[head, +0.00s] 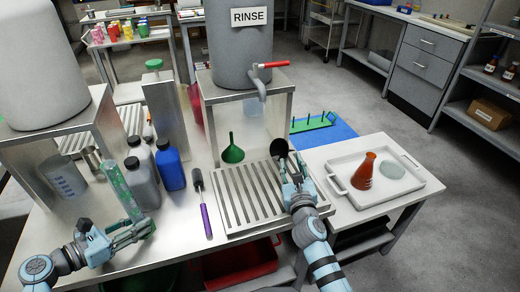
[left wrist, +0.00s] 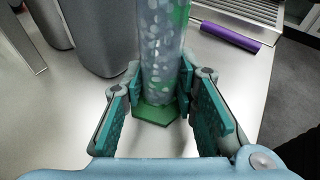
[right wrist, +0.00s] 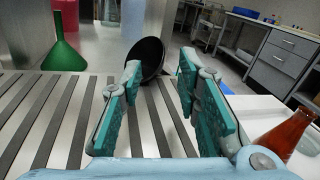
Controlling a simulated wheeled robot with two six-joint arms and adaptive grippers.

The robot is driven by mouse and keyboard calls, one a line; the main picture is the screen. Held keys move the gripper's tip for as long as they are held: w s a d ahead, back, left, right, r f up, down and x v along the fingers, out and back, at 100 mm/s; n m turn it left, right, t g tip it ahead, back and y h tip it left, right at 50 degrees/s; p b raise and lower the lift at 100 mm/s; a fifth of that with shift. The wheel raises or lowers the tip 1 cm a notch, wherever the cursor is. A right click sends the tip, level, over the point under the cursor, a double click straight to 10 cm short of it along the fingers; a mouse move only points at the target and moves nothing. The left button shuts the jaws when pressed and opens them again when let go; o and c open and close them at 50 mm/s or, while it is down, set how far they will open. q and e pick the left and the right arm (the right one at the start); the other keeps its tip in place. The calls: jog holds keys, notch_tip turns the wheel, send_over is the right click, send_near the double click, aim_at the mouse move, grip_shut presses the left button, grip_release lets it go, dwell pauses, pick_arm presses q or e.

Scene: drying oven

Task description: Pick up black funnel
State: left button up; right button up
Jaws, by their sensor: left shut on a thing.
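The black funnel (head: 279,147) is at the far right of the slatted metal rack, just beyond my right gripper (head: 291,163). In the right wrist view, the black funnel (right wrist: 150,56) shows its dark, tilted mouth past the left fingertip. Its stem is not clearly visible. My right gripper (right wrist: 160,80) is open, with its fingers apart and rack slats showing between them. My left gripper (head: 133,228) is shut on a clear graduated cylinder with a green base (head: 117,187), low on its body. The cylinder and its green foot (left wrist: 156,112) also show in the left wrist view.
Grey and blue bottles (head: 170,165) and a purple-handled brush (head: 205,215) are between the arms. The tray (head: 410,180) with an orange flask (head: 364,172) is at right. The rinse tank (head: 240,55) rises behind.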

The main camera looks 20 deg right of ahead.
aim_at(286, 143)
jog(key=x, duration=0.7)
jog(key=shift+w, duration=0.3)
grip_shut()
